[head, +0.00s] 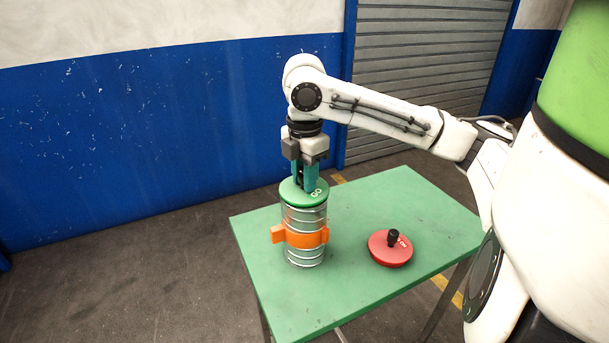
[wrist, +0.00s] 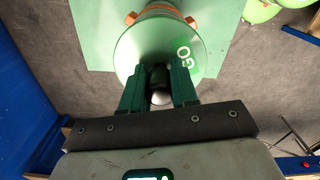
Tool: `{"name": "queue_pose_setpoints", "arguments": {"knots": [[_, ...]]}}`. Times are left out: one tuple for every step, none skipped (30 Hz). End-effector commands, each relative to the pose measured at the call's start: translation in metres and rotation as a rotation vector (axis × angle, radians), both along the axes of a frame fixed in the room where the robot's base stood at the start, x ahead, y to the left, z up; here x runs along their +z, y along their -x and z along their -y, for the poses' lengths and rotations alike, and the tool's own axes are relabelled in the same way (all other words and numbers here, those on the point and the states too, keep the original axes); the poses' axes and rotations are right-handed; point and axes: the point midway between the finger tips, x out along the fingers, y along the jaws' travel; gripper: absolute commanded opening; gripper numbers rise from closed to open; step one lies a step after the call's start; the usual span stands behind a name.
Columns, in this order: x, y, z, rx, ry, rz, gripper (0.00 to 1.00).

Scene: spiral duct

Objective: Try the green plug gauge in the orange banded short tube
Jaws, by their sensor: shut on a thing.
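The green plug gauge (head: 296,196), marked GO, is at the top of the short metal tube (head: 304,216). The tube stands upright on the green table with an orange band (head: 301,237) around its middle. My gripper (head: 304,183) points down and is shut on the gauge's knob. In the wrist view the gauge's disc (wrist: 140,48) covers the tube's mouth, and the fingers (wrist: 158,72) stand on both sides of the dark knob. Orange parts of the band (wrist: 160,9) show past the disc's edge. I cannot tell how far the gauge sits inside the tube.
A red plug gauge (head: 385,252) with a black knob lies on the green table (head: 430,210), right of the tube. The table around both is clear. A blue and white wall (head: 140,130) and a grey shutter (head: 420,60) stand behind.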

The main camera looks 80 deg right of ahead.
Motion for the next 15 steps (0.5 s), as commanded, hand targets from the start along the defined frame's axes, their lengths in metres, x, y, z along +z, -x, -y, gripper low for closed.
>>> {"name": "queue_pose_setpoints", "arguments": {"knots": [[-0.0007, 0.0, 0.0001, 0.0, 0.001, 0.001, 0.0], [-0.001, 0.0, 0.0001, 0.0, 0.001, 0.001, 0.0], [-0.0014, 0.0, 0.0001, 0.0, 0.001, 0.001, 0.0], [-0.0018, 0.0, 0.0001, 0.0, 0.001, 0.001, 0.0], [-0.0021, -0.0001, 0.0001, 0.0, 0.001, 0.001, 0.0], [-0.0025, 0.0, 0.0001, 0.0, 0.001, 0.001, 0.0], [-0.0029, -0.0001, 0.0001, 0.0, 0.001, 0.001, 0.0], [-0.0032, -0.0001, 0.0001, 0.0, 0.001, 0.001, 0.0], [-0.0036, -0.0001, 0.0001, 0.0, 0.001, 0.001, 0.0], [-0.0039, -0.0001, 0.0001, 0.0, 0.001, 0.001, 0.0], [-0.0043, -0.0001, 0.0001, 0.0, 0.001, 0.001, 0.0], [-0.0047, -0.0001, 0.0, 0.0, 0.001, 0.001, 0.0], [-0.005, 0.0, 0.0, 0.0, 0.0, 0.0, 0.0], [-0.0054, 0.0, 0.0, 0.0, 0.001, 0.001, 0.0], [-0.0058, 0.0, 0.0, 0.0, 0.001, 0.001, 0.0]]}}
